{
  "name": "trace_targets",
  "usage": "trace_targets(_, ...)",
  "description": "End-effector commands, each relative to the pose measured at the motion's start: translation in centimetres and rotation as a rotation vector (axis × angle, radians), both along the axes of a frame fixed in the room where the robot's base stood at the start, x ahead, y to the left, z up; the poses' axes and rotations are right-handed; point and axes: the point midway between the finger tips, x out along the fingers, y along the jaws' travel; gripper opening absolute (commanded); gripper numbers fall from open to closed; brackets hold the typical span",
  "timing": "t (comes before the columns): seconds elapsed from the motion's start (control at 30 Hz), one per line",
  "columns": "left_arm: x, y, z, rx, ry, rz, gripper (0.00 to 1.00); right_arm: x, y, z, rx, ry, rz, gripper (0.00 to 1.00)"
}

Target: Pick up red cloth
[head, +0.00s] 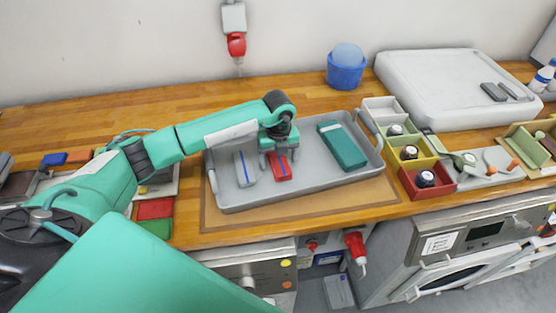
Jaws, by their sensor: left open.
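The red cloth (281,171) is a small folded piece with a dark blue stripe. It lies in the grey tray (230,204) on the wooden counter. My left gripper (278,152) is over the tray, right at the back part of the red cloth, pointing down. Its jaws are open, and they hide the far end of the cloth. I cannot tell whether the fingers touch the cloth. A grey folded cloth (245,169) with a blue stripe lies just left of it, and a teal folded piece (342,147) lies to the right. My right gripper does not show.
Small bins in grey, yellow and red (428,184) stand right of the tray. A blue tub (346,70) and a large white box (450,85) stand behind. More coloured pieces, including a red one (155,208), lie at left under my arm.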

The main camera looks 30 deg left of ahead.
Motion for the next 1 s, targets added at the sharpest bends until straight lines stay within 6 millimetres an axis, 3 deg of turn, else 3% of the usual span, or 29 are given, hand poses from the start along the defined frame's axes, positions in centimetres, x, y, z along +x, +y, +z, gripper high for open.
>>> trace_targets(0.07, 0.0, 0.0, 0.0, 0.0, 0.0, 0.0, 0.78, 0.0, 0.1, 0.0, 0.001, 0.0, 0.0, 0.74)
trace_targets(0.3, 0.0, 0.0, 0.0, 0.0, 0.0, 0.0, 0.31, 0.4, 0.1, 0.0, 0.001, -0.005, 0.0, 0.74)
trace_targets(0.73, 0.0, 0.0, 0.7, -0.001, -0.001, -0.001, 0.3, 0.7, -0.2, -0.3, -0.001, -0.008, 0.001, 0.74)
trace_targets(0.87, 0.1, 0.0, 2.2, 0.0, -0.004, -0.001, 0.3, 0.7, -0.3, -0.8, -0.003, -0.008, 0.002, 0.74)
trace_targets(1.0, 0.2, 0.0, 5.2, -0.002, -0.007, -0.001, 0.3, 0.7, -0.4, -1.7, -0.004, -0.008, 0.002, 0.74)
